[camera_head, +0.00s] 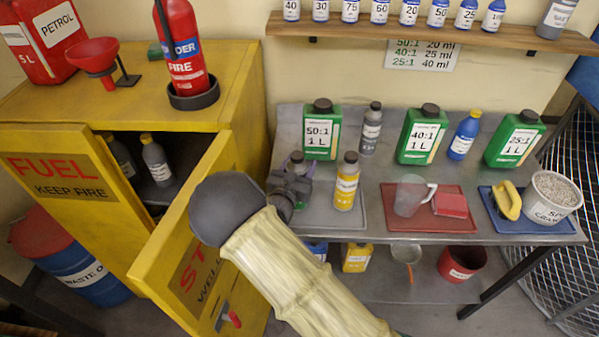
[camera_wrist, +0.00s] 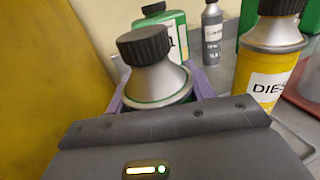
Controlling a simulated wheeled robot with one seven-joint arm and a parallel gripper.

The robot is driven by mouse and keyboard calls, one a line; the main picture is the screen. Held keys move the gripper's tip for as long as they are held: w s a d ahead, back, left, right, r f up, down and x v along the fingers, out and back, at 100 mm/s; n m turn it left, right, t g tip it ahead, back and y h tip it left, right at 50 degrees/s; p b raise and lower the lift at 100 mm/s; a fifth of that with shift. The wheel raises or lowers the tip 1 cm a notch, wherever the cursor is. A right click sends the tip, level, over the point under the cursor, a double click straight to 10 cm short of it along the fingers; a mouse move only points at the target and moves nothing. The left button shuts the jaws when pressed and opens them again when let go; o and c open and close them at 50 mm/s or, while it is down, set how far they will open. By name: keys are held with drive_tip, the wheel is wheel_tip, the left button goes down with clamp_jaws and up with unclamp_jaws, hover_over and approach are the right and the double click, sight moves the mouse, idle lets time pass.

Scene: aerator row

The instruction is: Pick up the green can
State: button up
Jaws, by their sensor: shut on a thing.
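The green can (camera_wrist: 160,84) has a black cap, a silver shoulder and a green rim below it. In the wrist view it stands between the purple fingers of my gripper (camera_wrist: 158,100), which is shut on it. In the head view the can's top (camera_head: 297,158) shows behind my gripper (camera_head: 298,186), at the left end of the metal table.
A yellow bottle (camera_head: 347,183) stands close on the right. Behind are a green 50:1 jug (camera_head: 321,132) and a grey bottle (camera_head: 370,130). The yellow cabinet's open door (camera_head: 190,235) is close on the left. A red tray (camera_head: 455,222) lies further right.

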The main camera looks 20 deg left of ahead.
wheel_tip(320, 180, up, 10)
drive_tip(key=shift+f+b, duration=0.1)
drive_tip(key=shift+b, duration=0.75)
drive_tip(key=shift+d+f, duration=0.1)
